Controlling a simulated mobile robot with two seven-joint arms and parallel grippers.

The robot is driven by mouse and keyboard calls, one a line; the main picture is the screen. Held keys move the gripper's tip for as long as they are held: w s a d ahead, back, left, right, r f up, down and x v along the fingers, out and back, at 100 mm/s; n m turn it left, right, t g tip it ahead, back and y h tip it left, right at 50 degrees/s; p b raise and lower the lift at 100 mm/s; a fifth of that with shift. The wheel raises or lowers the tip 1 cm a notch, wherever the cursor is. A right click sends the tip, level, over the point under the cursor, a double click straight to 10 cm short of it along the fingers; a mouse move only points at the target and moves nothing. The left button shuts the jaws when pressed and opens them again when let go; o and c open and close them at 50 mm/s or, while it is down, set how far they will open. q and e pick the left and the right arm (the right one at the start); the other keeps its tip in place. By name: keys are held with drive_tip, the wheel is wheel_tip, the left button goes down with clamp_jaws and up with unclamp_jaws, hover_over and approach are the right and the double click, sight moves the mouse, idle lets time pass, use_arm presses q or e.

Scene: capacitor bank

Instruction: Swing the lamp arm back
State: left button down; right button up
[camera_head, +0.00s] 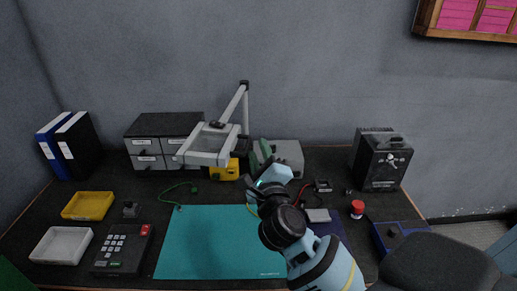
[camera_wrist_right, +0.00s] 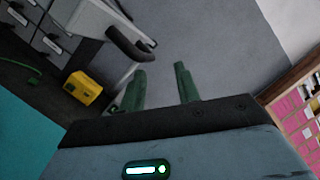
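The lamp has a pale grey square frame head (camera_head: 190,158) held out over the back of the desk. Its thin jointed arm (camera_head: 236,103) rises from behind the head to a dark joint at the top. In the right wrist view the lamp head (camera_wrist_right: 88,18) shows at upper left with a dark curved handle (camera_wrist_right: 130,46). My right gripper (camera_head: 261,155) is just right of the lamp head in the head view. Its two green fingers (camera_wrist_right: 161,78) are apart with only wall seen between them. The handle looks close to the left finger; contact cannot be told. My left gripper is not in view.
Grey drawers (camera_head: 146,127) stand behind the lamp head, and a yellow device (camera_head: 226,173) sits below it. A grey-green box (camera_head: 291,153) is behind my right gripper. A black case (camera_head: 378,165) stands right. The teal mat (camera_head: 205,245) is mostly clear.

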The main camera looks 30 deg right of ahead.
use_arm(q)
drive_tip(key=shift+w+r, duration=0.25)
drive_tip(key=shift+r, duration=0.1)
use_arm(e)
drive_tip(key=shift+v, duration=2.9)
drive_tip(key=shift+a, duration=0.2)
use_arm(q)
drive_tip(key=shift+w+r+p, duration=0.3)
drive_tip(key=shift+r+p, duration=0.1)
